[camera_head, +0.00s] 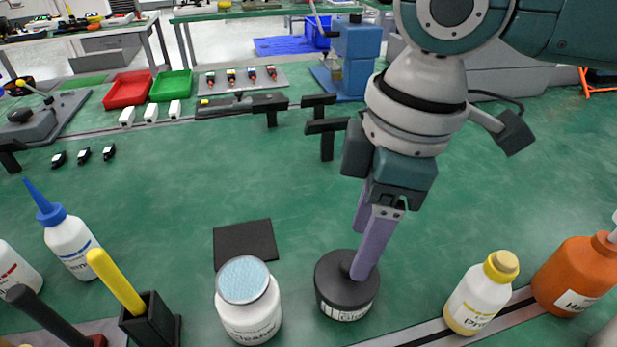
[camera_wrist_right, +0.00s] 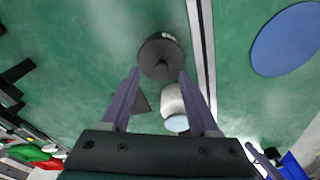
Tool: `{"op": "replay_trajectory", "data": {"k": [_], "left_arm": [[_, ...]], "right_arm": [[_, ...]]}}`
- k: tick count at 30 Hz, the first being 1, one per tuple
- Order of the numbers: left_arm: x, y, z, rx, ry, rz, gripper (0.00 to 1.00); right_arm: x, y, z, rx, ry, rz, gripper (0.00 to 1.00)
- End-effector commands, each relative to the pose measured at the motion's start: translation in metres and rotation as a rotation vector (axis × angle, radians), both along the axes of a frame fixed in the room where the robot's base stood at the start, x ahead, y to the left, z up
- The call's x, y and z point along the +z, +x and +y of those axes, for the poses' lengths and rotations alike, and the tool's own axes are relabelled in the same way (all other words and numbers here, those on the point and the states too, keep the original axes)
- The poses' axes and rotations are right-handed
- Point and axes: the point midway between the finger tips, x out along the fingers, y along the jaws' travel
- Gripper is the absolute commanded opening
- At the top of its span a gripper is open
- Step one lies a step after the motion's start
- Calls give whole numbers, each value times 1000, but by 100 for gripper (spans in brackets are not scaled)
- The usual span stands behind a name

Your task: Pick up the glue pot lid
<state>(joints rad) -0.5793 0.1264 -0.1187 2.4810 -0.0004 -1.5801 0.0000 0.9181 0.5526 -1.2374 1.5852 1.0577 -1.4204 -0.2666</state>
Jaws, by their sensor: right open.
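The glue pot (camera_head: 343,303) is a short dark pot with a white label, upright on the green bench at the lower middle. Its dark round lid (camera_head: 335,272) sits on top, and the lid with its central knob also shows in the right wrist view (camera_wrist_right: 160,57). My right gripper (camera_head: 361,250) reaches down over the pot with its two purple fingers apart and empty. In the wrist view the lid appears just beyond and between the fingertips (camera_wrist_right: 159,72). The near finger hides part of the lid in the head view. My left gripper is not seen.
A white jar with a pale blue top (camera_head: 249,310) stands close left of the pot, with a black square mat (camera_head: 245,243) behind it. A yellow-capped bottle (camera_head: 480,293) and an orange bottle (camera_head: 580,275) stand to the right. The bench middle is clear.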

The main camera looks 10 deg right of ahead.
Motion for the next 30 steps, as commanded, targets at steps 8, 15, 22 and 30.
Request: {"op": "replay_trajectory", "data": {"k": [8,15,22,30], "left_arm": [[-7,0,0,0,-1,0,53],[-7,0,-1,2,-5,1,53],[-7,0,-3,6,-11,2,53],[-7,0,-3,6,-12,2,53]], "right_arm": [[-37,1,9,0,0,2,61],[-38,1,10,2,0,1,61],[-38,1,9,1,0,1,35],[-38,1,9,1,0,1,5]]}}
